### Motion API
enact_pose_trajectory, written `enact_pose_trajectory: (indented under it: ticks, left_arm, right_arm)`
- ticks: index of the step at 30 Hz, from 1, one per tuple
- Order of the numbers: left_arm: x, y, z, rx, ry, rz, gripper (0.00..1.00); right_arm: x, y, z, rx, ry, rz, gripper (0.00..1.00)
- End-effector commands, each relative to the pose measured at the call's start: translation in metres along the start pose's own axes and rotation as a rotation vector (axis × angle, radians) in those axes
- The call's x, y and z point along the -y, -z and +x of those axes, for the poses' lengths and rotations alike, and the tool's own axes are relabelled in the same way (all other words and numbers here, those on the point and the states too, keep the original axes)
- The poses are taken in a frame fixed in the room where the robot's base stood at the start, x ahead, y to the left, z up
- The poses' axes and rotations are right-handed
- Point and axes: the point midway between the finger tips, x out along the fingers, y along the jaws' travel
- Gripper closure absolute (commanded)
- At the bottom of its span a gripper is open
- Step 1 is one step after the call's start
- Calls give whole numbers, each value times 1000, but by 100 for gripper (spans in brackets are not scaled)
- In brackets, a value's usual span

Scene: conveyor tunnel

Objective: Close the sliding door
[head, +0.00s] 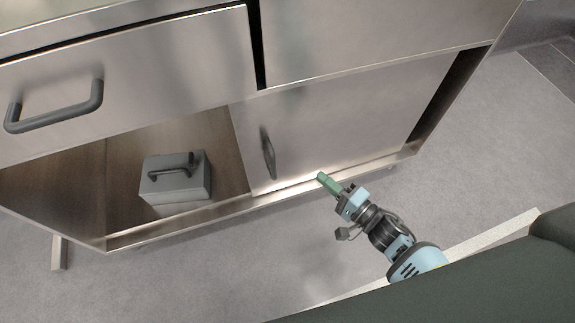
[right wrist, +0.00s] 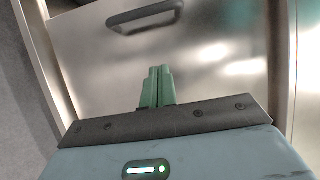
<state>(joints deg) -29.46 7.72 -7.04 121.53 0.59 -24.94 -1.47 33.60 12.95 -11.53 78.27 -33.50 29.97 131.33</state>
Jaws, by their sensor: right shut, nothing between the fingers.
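The sliding door (head: 330,120) is a brushed metal panel in the lower part of the metal cabinet. It stands in the middle-right of the opening, with open space to its left and a dark gap at its right. Its dark vertical handle (head: 268,152) is near its left edge. My right gripper (head: 322,178) has green fingers, shut and empty, in front of the door's lower part, right of the handle. The right wrist view shows the shut fingers (right wrist: 157,88) before the door (right wrist: 215,60), with the handle (right wrist: 146,17) beyond. I cannot tell whether they touch the door. My left gripper is not in view.
A grey box (head: 175,182) with a dark handle sits inside the open left part of the cabinet. A drawer (head: 150,70) with a dark handle is above, shut. A metal bottom rail (head: 190,220) runs along the opening. The grey floor in front is clear.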

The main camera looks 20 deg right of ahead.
Motion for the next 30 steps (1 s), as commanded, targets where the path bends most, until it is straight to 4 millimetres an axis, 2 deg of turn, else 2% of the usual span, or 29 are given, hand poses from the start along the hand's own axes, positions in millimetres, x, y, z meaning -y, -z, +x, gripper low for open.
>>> enact_pose_trajectory:
  ticks: [15,21,30]
  left_arm:
    - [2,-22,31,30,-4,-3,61]
    - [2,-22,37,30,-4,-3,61]
    - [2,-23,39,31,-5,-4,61]
  right_arm:
    - [-3,-1,93,0,1,1,100]
    - [-2,-29,96,0,0,2,100]
    - [0,-39,98,-1,0,-1,100]
